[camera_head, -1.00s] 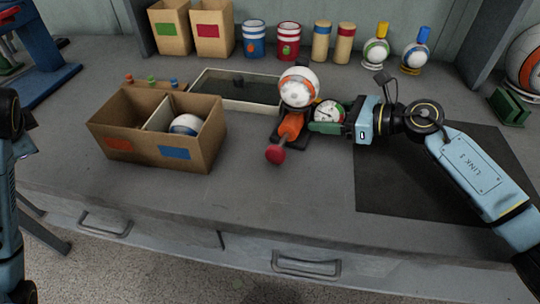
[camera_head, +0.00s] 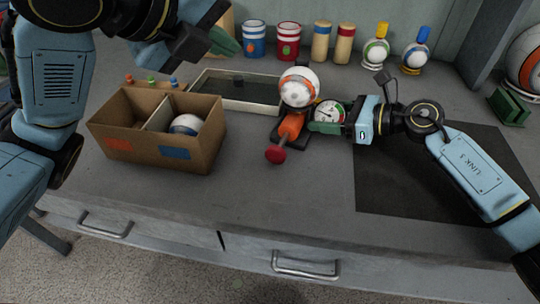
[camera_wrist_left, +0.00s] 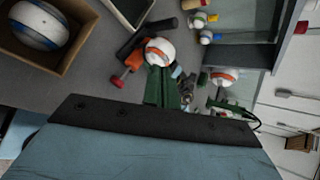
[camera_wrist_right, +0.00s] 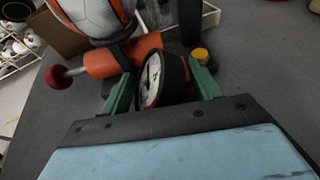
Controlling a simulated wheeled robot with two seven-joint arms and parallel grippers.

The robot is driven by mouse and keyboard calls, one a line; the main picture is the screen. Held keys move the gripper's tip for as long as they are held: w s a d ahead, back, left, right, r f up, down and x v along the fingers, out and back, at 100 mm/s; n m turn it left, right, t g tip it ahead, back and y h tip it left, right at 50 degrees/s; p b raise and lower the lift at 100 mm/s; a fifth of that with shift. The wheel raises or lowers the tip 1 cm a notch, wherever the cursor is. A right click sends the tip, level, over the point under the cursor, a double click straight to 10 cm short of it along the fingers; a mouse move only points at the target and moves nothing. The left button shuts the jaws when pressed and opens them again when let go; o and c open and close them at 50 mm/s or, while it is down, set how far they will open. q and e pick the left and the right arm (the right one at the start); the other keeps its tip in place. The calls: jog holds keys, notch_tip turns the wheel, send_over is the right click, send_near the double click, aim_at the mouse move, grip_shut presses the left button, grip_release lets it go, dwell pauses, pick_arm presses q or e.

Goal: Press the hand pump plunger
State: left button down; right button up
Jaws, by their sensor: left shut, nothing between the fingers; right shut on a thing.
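The hand pump (camera_head: 291,126) has an orange barrel and a red plunger knob (camera_head: 275,155) at its near end, standing out on its rod. A white and orange ball (camera_head: 299,88) sits just behind the barrel. A round dial gauge (camera_head: 330,112) is right of the barrel. My right gripper (camera_head: 312,127) is shut on the gauge, with green fingers on both sides of it in the right wrist view (camera_wrist_right: 158,88). My left gripper (camera_head: 228,42) is shut and empty, raised above the back left of the bench, apart from the pump. The knob also shows in the left wrist view (camera_wrist_left: 117,81).
A cardboard box (camera_head: 120,148) with a divider and a ball (camera_head: 186,124) stands left of the pump. A shallow tray (camera_head: 262,105) lies behind it. Cans, cylinders and bottles line the back. The bench front is clear, with a dark mat (camera_head: 400,190) at right.

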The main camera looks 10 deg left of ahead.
aim_at(276, 155)
pick_arm(q)
jog(key=s+d+f+m+g+y, duration=0.3)
jog(key=s+d+f+m+g, duration=0.2)
jog(key=s+f+m, duration=0.4)
jog(key=shift+s+d+y, duration=0.15)
jog(key=shift+s+y, duration=0.15)
jog(key=shift+s, duration=0.4)
jog(key=shift+f, duration=0.15)
jog(key=x, duration=1)
jog(key=shift+f, duration=0.15)
jog(key=w, duration=0.3)
jog(key=shift+w+d, duration=0.1)
jog(key=shift+d, duration=0.25)
jog(key=shift+w, duration=0.35)
jog(key=shift+d, duration=0.1)
